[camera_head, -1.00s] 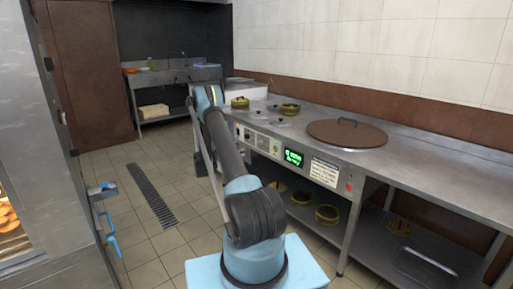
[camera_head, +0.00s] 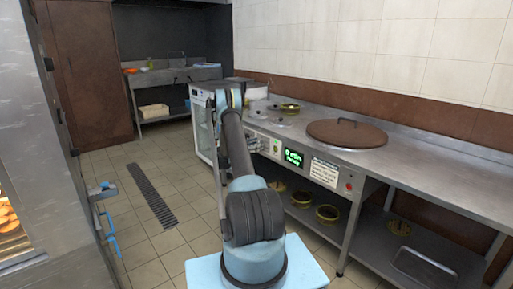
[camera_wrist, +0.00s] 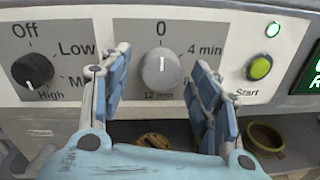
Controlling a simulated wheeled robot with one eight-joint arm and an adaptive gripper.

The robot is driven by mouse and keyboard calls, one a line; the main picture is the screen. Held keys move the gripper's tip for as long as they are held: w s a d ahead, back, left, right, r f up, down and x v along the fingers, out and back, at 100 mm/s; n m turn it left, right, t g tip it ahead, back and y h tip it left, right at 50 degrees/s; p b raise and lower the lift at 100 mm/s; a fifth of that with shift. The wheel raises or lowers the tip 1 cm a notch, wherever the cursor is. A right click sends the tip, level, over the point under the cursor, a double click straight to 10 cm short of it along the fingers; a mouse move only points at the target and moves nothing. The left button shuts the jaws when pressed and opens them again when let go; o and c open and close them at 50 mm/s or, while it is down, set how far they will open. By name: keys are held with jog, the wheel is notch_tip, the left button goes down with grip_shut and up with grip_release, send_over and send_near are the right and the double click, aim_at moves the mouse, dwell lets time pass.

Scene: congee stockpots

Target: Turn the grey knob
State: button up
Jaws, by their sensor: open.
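The grey knob (camera_wrist: 161,68) shows in the wrist view on the dial marked 0, 4 min and 12 min. Its white pointer line is upright, toward the 0. My gripper (camera_wrist: 161,82) is open, with one blue finger to the left of the knob and one to the right. Gaps show between the fingers and the knob, and I cannot tell whether the tips reach past its face. In the head view my arm reaches to the counter's front panel and hides the knob.
A black knob (camera_wrist: 32,70) marked Off, Low and High is left of the grey one. A green Start button (camera_wrist: 259,67) and a green display (camera_head: 293,158) are to the right. A brown lid (camera_head: 347,134) lies on the counter. Bowls (camera_head: 327,213) stand on the shelf below.

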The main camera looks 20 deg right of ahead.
jog(key=shift+d, duration=0.1)
jog(key=c, duration=1.1)
jog(key=shift+m, duration=0.3)
jog(key=m+t, duration=0.1)
jog(key=m, duration=1.6)
jog(key=m+t+y, duration=0.1)
jog(key=m, duration=1.5)
jog(key=shift+s+f+m, duration=0.1)
jog(key=shift+s+m, duration=0.05)
jog(key=shift+m, duration=0.25)
